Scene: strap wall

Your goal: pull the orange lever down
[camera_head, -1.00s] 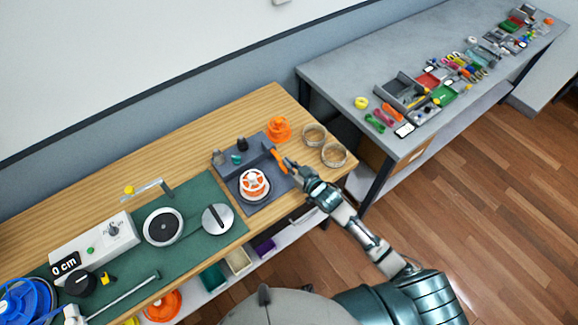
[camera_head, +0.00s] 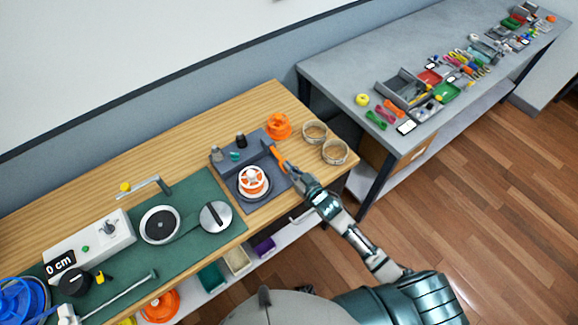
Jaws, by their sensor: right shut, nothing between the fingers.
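The orange lever (camera_head: 278,155) is a short bar on the right side of a dark grey machine (camera_head: 262,205) on the wooden bench. It slants, with its lower end towards my gripper. An orange and white spool (camera_head: 252,180) sits on the machine's plate, left of the lever. My right gripper (camera_head: 289,168) is shut at the lower end of the lever, touching or very close to it; I cannot tell which. The fingertips are small and partly blend with the lever. My left gripper is not in view.
An orange spool (camera_head: 278,126) and two round tins (camera_head: 334,152) stand behind and right of the machine. A green mat (camera_head: 190,240) with a white control box (camera_head: 90,243) lies to the left. A grey table (camera_head: 350,75) stands at the right.

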